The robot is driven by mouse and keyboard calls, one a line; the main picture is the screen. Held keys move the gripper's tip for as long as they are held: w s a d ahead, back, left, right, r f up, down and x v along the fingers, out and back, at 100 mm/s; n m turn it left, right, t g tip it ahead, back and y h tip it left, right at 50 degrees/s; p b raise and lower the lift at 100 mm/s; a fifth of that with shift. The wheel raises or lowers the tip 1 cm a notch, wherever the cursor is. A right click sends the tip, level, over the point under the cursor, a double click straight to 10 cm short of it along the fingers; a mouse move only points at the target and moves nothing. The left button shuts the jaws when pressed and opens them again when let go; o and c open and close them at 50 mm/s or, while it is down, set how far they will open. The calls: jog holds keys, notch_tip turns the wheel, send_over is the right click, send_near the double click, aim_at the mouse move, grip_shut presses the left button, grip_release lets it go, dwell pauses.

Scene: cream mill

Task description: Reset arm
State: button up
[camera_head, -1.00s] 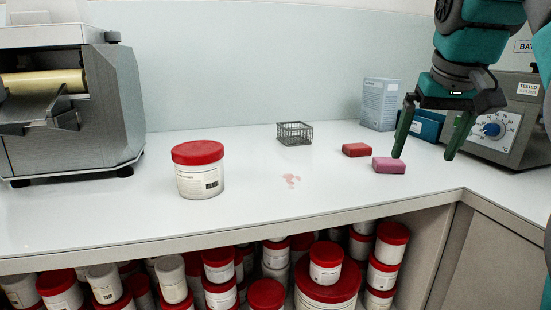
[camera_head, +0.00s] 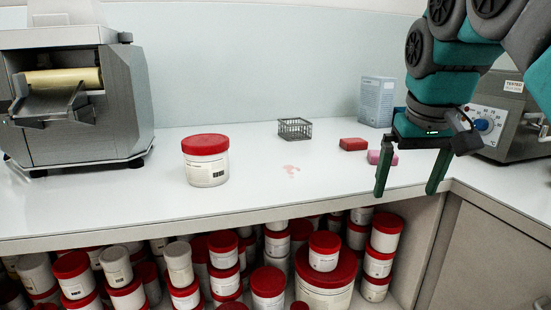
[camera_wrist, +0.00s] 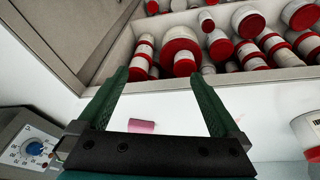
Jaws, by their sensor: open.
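My gripper (camera_head: 408,188) hangs at the right of the head view, open and empty, its two green fingers pointing down near the bench's front edge. In the wrist view the gripper (camera_wrist: 160,88) also shows with its fingers wide apart and nothing between the tips. A pink block (camera_head: 383,157) lies on the white bench behind the gripper, partly hidden by a finger. It also shows in the wrist view (camera_wrist: 142,127), near the gripper's base. A red block (camera_head: 353,144) lies just left of the pink one.
A grey roller machine (camera_head: 85,110) stands left, a dial unit (camera_head: 510,115) right, a blue-grey box (camera_head: 377,100) behind. Several jars (camera_head: 325,250) fill the shelf below.

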jog(key=s+a+f+g, duration=0.2)
jog(key=s+a+f, duration=0.1)
jog(key=s+f, duration=0.9)
jog(key=s+a+f+g, duration=0.3)
jog(key=s+f, duration=0.9)
jog(key=f, duration=0.6)
jog(key=shift+a+f+y, duration=0.3)
jog(key=shift+a+f, duration=0.05)
jog(key=shift+f, duration=0.05)
jog(key=shift+w, duration=0.1)
